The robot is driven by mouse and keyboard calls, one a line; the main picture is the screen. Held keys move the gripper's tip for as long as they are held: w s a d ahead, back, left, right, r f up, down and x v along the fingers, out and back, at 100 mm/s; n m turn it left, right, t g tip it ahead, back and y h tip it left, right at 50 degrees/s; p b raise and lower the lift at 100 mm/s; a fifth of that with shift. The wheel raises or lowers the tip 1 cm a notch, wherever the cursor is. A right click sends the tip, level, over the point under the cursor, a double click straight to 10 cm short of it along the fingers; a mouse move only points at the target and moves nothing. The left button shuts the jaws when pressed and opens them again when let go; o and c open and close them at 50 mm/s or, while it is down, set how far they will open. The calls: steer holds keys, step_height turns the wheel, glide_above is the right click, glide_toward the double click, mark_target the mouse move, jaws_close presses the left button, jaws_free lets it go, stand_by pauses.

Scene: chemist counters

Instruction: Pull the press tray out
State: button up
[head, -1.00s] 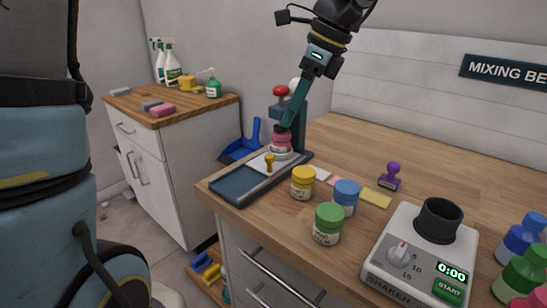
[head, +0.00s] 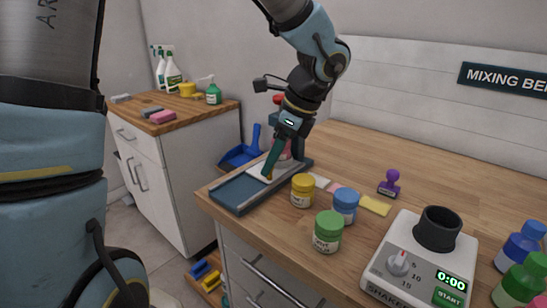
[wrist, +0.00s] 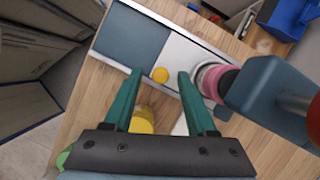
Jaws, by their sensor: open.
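The press (head: 232,196) is a blue-grey frame with a long railed base at the counter's left edge. Its white tray (wrist: 182,52) sits between the rails, partly under the press head, and also shows in the head view (head: 254,171). A yellow knob (wrist: 160,75) stands on the tray. A pink jar (wrist: 211,83) with a white label is at the tray's press end. My gripper (wrist: 160,73) is open, its teal fingers on either side of the knob, with gaps visible. In the head view my gripper (head: 267,177) mostly hides the knob and jar.
A yellow-lidded jar (head: 303,190) stands close beside the press base, with blue (head: 346,205) and green (head: 328,232) jars nearer. The shaker (head: 422,262) is at right. The base's front channel (wrist: 135,38) is empty.

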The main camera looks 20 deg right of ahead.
jaws_close()
stand_by(0.3)
stand_by(1.1)
